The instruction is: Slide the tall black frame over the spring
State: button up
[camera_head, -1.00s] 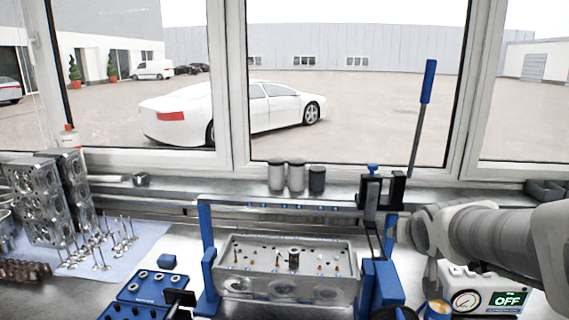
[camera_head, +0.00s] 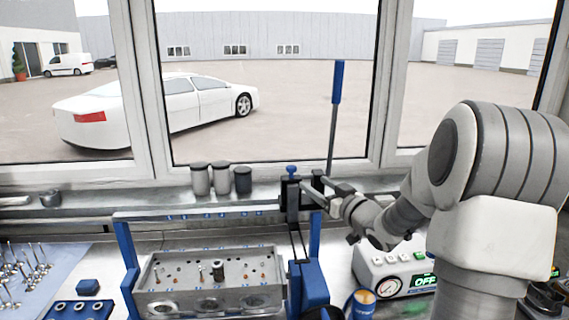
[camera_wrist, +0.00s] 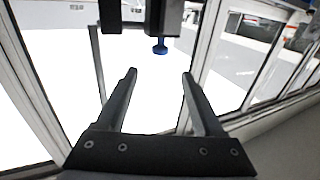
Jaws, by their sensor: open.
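The tall black frame (camera_head: 295,225) stands on the right side of the blue press rig, with a blue knob (camera_head: 292,170) on its top block. The spring (camera_head: 217,270) looks like a small dark upright coil on the metal cylinder head (camera_head: 165,276), left of the frame. My gripper (camera_head: 316,188) is beside the frame's upper block, on its right. In the wrist view my gripper (camera_wrist: 160,73) has its two fingers apart with nothing between them. The frame's dark block (camera_wrist: 150,14) and blue knob (camera_wrist: 160,47) show beyond the fingertips.
The blue rig's crossbar (camera_head: 190,215) spans above the cylinder head. A long lever with a blue handle (camera_head: 337,82) rises behind the frame. A gauge box (camera_head: 395,275) stands right of the rig. Several grey canisters (camera_head: 222,180) stand on the sill.

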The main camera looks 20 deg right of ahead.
jog(key=w+a+p, duration=0.3)
jog(key=w, duration=1.3)
jog(key=shift+s+a, duration=0.1)
grip_shut()
dwell(0.8)
